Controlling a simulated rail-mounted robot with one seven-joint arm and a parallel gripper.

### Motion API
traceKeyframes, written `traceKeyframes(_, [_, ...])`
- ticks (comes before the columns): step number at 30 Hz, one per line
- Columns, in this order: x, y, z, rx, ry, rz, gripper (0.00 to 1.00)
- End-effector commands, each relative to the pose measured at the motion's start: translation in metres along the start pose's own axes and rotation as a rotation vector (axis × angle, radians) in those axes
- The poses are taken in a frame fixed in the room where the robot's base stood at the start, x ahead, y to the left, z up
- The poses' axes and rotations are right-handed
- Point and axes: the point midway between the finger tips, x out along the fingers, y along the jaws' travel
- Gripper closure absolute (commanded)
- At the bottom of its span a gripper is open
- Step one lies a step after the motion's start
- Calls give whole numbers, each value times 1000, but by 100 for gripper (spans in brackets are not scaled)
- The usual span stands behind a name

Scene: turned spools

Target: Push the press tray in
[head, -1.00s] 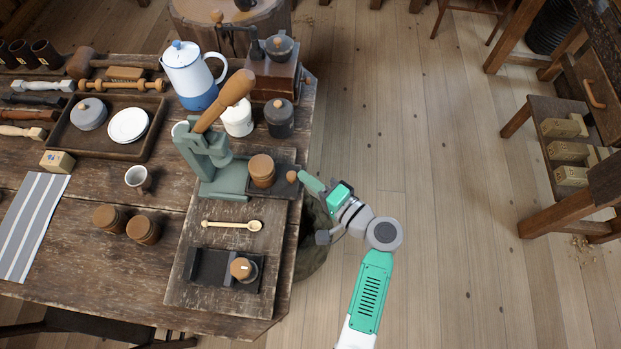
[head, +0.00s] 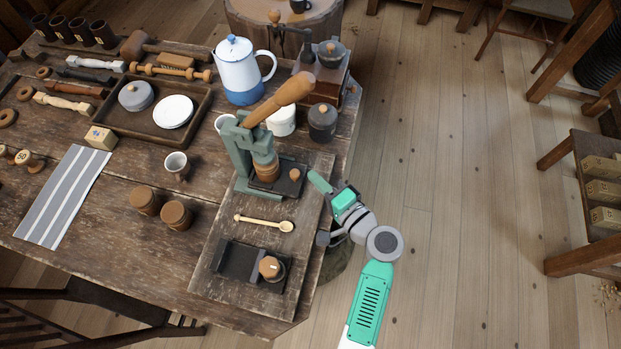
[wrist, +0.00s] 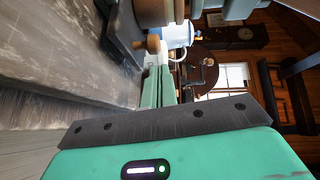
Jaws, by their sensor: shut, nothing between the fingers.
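The green press (head: 240,150) stands at the right side of the table, its wooden lever (head: 280,100) raised. Its dark press tray (head: 289,187) has a round wooden knob (head: 295,174) at the right end. A ribbed wooden jar (head: 265,166) stands on the tray under the press head. My gripper (head: 315,179) is shut and empty, just right of the knob with a small gap in the head view. In the wrist view the green fingers (wrist: 160,80) point toward the knob (wrist: 153,43) and tray (wrist: 122,32); whether they touch it I cannot tell.
A wooden spoon (head: 264,223) and a dark holder (head: 238,262) with a round wooden-topped piece (head: 270,267) lie in front of the press. A dark lidded jar (head: 322,122) and grinder (head: 325,75) stand behind. Open floor lies right of the table.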

Motion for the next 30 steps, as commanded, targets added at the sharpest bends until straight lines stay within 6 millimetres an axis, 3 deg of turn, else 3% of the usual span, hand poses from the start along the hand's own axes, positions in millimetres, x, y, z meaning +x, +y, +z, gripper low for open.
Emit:
traceKeyframes(2, [-18,1,-14,0,5,0,100])
traceKeyframes(9, [-83,-2,-13,0,6,1,100])
traceKeyframes(13, [-103,-1,-12,0,5,1,100])
traceKeyframes(18, [-113,0,-12,-1,3,0,100])
traceKeyframes(30, [-111,-4,-13,-16,3,5,100])
